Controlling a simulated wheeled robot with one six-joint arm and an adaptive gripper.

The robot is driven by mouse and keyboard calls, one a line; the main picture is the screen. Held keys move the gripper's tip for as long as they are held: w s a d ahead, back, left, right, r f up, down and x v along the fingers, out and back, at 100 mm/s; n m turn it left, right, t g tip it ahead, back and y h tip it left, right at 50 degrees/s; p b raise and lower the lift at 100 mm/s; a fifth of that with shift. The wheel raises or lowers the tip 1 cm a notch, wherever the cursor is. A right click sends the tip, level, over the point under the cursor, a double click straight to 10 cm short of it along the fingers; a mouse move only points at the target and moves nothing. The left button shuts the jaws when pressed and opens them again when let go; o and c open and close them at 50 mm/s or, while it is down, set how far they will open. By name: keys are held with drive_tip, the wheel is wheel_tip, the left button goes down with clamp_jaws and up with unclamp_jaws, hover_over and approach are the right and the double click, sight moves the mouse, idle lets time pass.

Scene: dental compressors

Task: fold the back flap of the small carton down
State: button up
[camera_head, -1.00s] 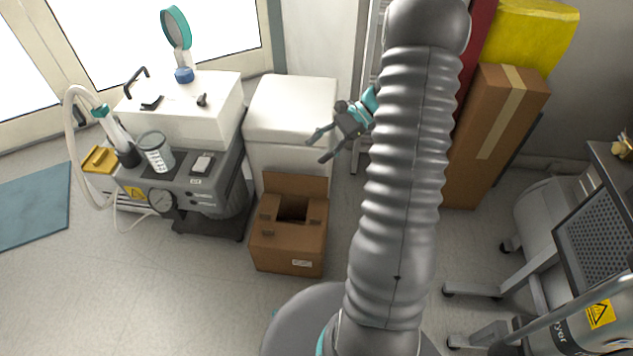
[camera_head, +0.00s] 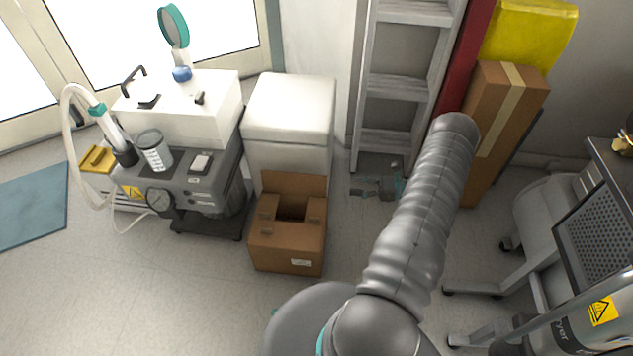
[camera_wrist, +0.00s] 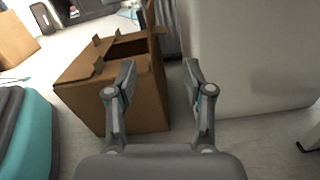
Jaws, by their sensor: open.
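The small brown carton (camera_head: 288,249) stands on the floor in front of the white cabinet. Its back flap (camera_head: 295,186) stands upright along the rear edge, against or close to the cabinet front. The side flaps lie roughly level and the middle of the top is open and dark. My gripper (camera_head: 366,188) is low, to the right of the carton and apart from it. In the wrist view my gripper (camera_wrist: 158,78) is open and empty, with the carton (camera_wrist: 140,100) beyond its left finger. The back flap (camera_wrist: 156,28) shows there edge-on, upright.
The white cabinet (camera_head: 290,105) stands right behind the carton. A grey ladder (camera_head: 400,85) and a tall brown box (camera_head: 497,120) stand at the back right. The compressor unit (camera_head: 200,180) is to the left. Floor in front of the carton is clear.

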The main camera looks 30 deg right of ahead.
sight(316, 182)
drive_tip(key=p+x, duration=0.1)
drive_tip(key=x, duration=1.2)
drive_tip(key=shift+w+a, duration=0.1)
drive_tip(key=shift+a, duration=0.05)
